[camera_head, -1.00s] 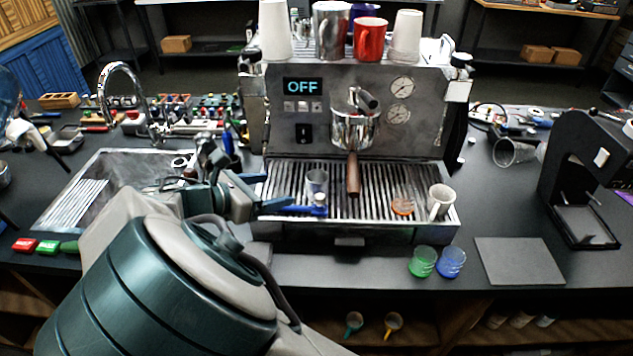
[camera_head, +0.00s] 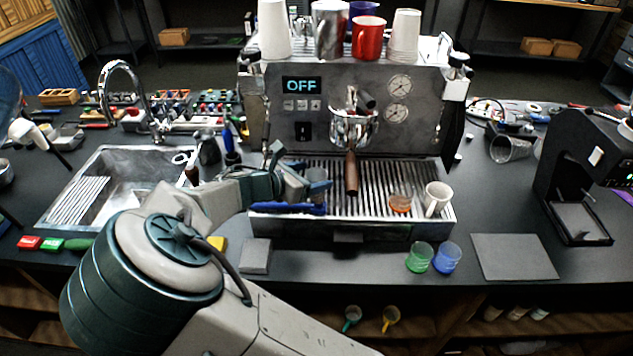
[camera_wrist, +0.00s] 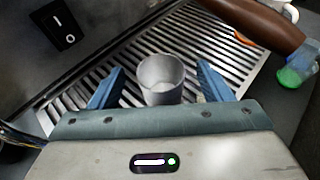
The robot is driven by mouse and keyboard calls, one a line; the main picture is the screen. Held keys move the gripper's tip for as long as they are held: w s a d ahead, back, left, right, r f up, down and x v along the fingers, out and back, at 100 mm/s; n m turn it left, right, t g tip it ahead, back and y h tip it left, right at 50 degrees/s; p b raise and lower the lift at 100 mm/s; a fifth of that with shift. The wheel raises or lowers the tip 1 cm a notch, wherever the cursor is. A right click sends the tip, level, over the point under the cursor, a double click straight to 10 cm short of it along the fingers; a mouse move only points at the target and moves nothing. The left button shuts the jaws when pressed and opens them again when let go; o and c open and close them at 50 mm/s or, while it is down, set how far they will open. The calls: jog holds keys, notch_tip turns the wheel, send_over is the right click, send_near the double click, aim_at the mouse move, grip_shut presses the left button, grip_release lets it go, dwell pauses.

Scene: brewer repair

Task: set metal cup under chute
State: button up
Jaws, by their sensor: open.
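A small grey metal cup (camera_head: 319,177) stands upright on the slatted drip tray of the coffee machine, left of the wooden portafilter handle. My gripper (camera_head: 309,193) is low over the tray's left part and partly hides the cup. In the wrist view the cup (camera_wrist: 162,80) sits between the two open blue fingers, with a gap on each side. No chute is plainly marked; a black machine (camera_head: 588,150) with an overhanging head and a low platform stands at the far right.
The coffee machine (camera_head: 290,130) reads OFF and has cups on top. A white cup (camera_head: 436,198) and an amber cup (camera_head: 401,200) stand on the tray's right. Green (camera_head: 419,257) and blue (camera_head: 447,257) cups stand in front. A flat grey pad (camera_head: 513,257) lies right of them.

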jog(key=shift+w+d+f, duration=0.15)
jog(key=shift+w+d, duration=0.15)
jog(key=shift+c, duration=0.3)
jog(key=c, duration=1.1)
notch_tip(320, 180, up, 28)
jog(key=b, duration=0.1)
